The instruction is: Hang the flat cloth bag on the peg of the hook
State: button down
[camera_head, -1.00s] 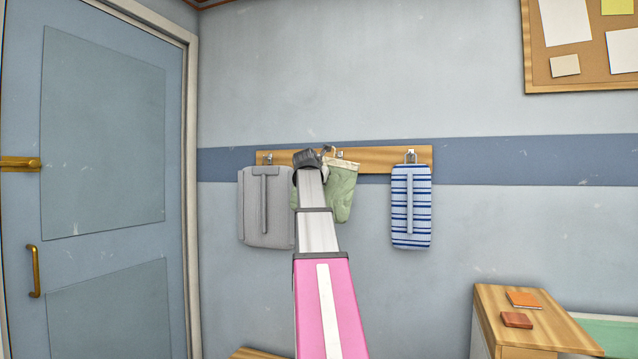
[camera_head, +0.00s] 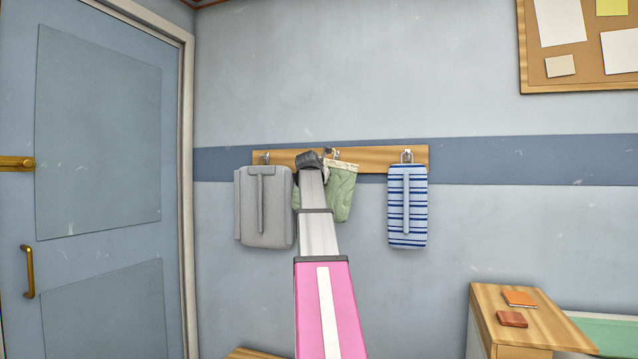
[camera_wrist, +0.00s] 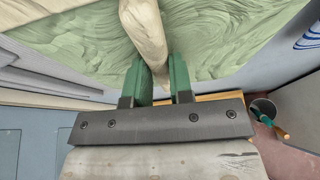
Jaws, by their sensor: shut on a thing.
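The green flat cloth bag (camera_head: 341,190) hangs from my gripper in front of the wall, partly hidden by my arm. Its swirled green cloth (camera_wrist: 215,35) and cream strap (camera_wrist: 145,35) fill the upper wrist view. My gripper (camera_wrist: 157,72) is shut on the cream strap, with one green finger on each side. The middle hook (camera_head: 334,154) is on the wooden rail (camera_head: 375,158), right at the bag's top loop. I cannot tell whether the loop is around the peg or only in front of it.
A grey bag (camera_head: 265,225) hangs on the rail's left hook, close beside my arm. A blue striped bag (camera_head: 408,220) hangs on the right hook. A door (camera_head: 100,150) is at left. A wooden cabinet (camera_head: 490,295) stands low at right.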

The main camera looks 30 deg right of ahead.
jog(key=x, duration=0.5)
jog(key=shift+w+d, duration=0.1)
jog(key=shift+d, duration=0.4)
dwell(0.3)
dwell(0.5)
